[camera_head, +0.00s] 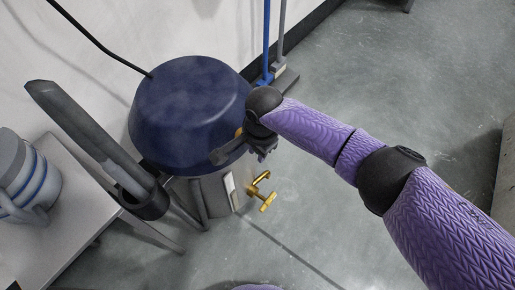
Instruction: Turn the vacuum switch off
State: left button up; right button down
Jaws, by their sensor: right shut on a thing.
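The vacuum has a dark blue rounded head (190,110) on a pale metal drum (208,197), standing on the floor by the wall. My purple right arm reaches in from the right. My right gripper (262,150) is at the right side of the blue head and is shut on a small part there, which appears to be the vacuum switch. A grey lever-like piece (228,152) and a bit of yellow (239,132) show beside the gripper. The black gripper hides most of the held part, so its setting cannot be read. My left gripper is not in view.
Brass fittings (265,191) stick out low on the drum. A thick grey tube (85,125) ends in a black cup left of the vacuum. A bench (75,215) with a grey canister (25,180) stands at left. Open floor lies to the right.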

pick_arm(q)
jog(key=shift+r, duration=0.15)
